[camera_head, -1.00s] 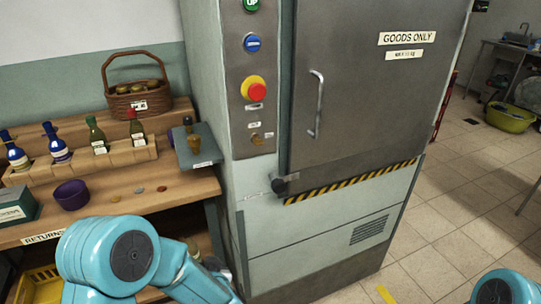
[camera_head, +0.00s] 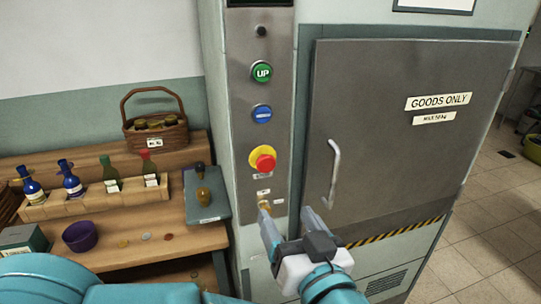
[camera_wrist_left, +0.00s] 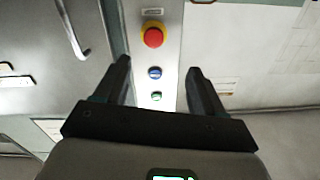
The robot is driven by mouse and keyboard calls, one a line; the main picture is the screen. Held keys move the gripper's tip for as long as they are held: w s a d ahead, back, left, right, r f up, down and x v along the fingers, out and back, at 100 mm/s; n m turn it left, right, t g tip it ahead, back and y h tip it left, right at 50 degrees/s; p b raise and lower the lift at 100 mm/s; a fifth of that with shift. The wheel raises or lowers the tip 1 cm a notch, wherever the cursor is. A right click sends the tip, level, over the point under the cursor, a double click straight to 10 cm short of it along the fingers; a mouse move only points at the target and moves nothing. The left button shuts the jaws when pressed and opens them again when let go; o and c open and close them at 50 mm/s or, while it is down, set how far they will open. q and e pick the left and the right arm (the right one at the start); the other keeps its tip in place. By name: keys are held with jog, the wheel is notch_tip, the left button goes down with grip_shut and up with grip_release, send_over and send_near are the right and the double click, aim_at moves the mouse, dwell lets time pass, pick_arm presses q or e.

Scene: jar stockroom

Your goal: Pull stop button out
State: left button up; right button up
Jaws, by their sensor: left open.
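The red stop button (camera_head: 265,163) sits on a yellow round base on the grey control panel of the lift cabinet. In the left wrist view, which shows the panel upside down, the red button (camera_wrist_left: 153,38) lies beyond the fingertips. My left gripper (camera_head: 287,213) is open and empty, in front of the lower panel, below and slightly right of the button in the head view. It does not touch the button. In the wrist view the open left fingers (camera_wrist_left: 158,75) stand either side of the panel strip. My right gripper is not in view.
The green UP button (camera_head: 262,73) and a blue button (camera_head: 261,114) are above the stop button. A brass key-like part (camera_head: 265,206) is below, near the left fingertip. The door handle (camera_head: 334,172) stands out on the right. A bottle shelf (camera_head: 100,205) is left.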

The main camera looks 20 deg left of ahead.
pick_arm(q)
jog(key=p, duration=0.3)
send_near(267, 166)
jog(key=shift+h, duration=0.3)
jog(key=x, duration=0.8)
jog(key=shift+a+r, duration=0.1)
jog(key=shift+a, duration=0.05)
jog(key=shift+w+a, duration=0.35)
jog(key=shift+a, duration=0.05)
jog(key=shift+w, duration=0.3)
jog(key=shift+s, duration=0.15)
jog(key=c, duration=0.6)
grip_shut()
jog(key=shift+s+d, duration=0.3)
jog(key=shift+s, duration=0.1)
jog(key=o, duration=0.6)
grip_release()
jog(key=shift+s+d, duration=0.1)
jog(key=shift+s, duration=0.1)
jog(key=shift+w, duration=0.1)
